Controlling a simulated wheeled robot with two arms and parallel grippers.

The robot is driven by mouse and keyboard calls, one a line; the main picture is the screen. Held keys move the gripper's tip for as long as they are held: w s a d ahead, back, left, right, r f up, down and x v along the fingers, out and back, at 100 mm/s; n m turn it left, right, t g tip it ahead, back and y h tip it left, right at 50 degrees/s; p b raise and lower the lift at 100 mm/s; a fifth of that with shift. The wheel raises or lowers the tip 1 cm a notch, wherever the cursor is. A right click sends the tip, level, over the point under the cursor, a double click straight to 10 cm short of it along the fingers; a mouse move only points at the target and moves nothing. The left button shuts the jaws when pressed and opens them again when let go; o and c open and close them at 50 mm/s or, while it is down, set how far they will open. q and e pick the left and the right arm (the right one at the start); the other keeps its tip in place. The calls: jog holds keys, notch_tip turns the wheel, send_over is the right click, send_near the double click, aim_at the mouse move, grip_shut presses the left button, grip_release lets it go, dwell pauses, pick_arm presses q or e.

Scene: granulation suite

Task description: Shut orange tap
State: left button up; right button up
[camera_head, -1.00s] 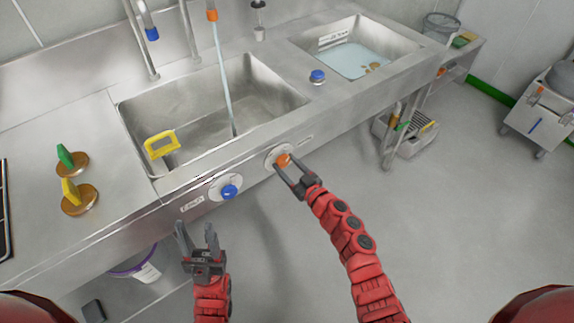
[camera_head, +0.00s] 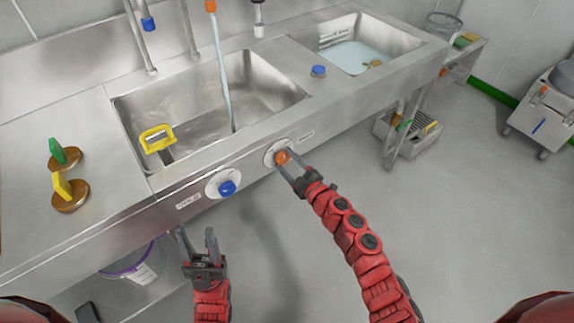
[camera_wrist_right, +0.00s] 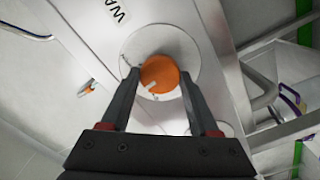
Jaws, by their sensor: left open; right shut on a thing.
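The orange tap (camera_head: 283,156) is a round knob on a white disc on the sink's front panel. It also shows in the right wrist view (camera_wrist_right: 160,75), with a small pale pointer mark on its lower left. My right gripper (camera_head: 289,163) is shut on the orange tap, one finger on each side of it. A stream of water (camera_head: 222,85) falls from the orange-ringed spout (camera_head: 210,6) into the left basin (camera_head: 200,100). My left gripper (camera_head: 197,240) is open and empty, below the panel and in front of it.
A blue knob (camera_head: 227,188) sits on the panel left of the orange tap. A yellow-handled tool (camera_head: 157,139) lies in the left basin. A blue-topped item (camera_head: 318,71) stands between the basins. The right basin (camera_head: 365,45) holds bluish water.

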jog(key=n+b, duration=0.2)
jog(key=n, duration=0.1)
jog(key=n+b, duration=0.1)
jog(key=shift+s+f, duration=0.1)
jog(key=shift+f, duration=0.2)
jog(key=shift+r+n+b, duration=0.1)
jog(key=shift+n+b, duration=0.75)
jog(key=shift+n, duration=0.75)
jog(key=o, duration=1.4)
jog(key=shift+r, duration=0.1)
jog(key=v, duration=1.7)
jog(key=shift+s+d, duration=0.1)
jog(key=shift+d, duration=0.05)
